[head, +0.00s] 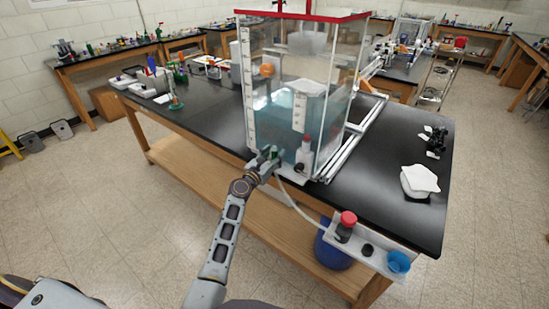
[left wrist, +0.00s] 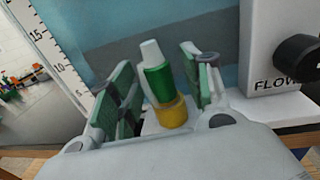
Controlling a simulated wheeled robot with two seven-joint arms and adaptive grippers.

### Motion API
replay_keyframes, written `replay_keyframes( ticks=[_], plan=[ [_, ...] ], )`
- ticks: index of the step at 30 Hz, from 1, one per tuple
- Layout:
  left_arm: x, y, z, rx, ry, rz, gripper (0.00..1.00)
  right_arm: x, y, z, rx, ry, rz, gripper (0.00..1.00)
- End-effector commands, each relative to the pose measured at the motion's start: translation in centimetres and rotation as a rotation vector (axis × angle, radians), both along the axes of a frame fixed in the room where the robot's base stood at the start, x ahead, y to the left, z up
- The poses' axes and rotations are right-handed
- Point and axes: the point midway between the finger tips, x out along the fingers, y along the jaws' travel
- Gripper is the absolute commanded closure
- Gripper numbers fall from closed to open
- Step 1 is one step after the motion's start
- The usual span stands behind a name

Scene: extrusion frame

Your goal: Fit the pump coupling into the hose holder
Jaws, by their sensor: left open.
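A green and yellow coupling (left wrist: 162,85) with a white tip stands, slightly tilted, between the fingers in the left wrist view. My left gripper (left wrist: 157,62) is open around it, with green pads on both sides; gaps show beside the coupling. In the head view my left gripper (head: 266,157) is at the lower front corner of the water tank (head: 288,110) and hides most of the coupling. A pale hose (head: 300,207) runs from near the gripper to a white side shelf (head: 378,263). I cannot tell which part is the hose holder. My right gripper is out of view.
A white unit marked FLOW (left wrist: 280,45) with a black knob stands close right of the gripper. The shelf carries a red-capped bottle (head: 346,226) and a blue cup (head: 398,262).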

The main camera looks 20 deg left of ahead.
Motion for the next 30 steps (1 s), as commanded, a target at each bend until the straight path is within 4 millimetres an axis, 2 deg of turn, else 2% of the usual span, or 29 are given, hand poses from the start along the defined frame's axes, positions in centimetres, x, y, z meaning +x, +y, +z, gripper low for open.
replay_keyframes(
  ticks=[6, 20, 30],
  plan=[
    [0.90, -0.24, -0.01, 0.000, 0.000, 0.000, 0.51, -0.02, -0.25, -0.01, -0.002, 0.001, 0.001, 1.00],
    [0.91, -0.23, -0.02, 0.000, 0.000, 0.000, 0.51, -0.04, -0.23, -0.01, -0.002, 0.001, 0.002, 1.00],
    [0.90, -0.24, -0.02, 0.000, 0.000, 0.000, 0.94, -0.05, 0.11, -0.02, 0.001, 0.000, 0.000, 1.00]
  ],
)
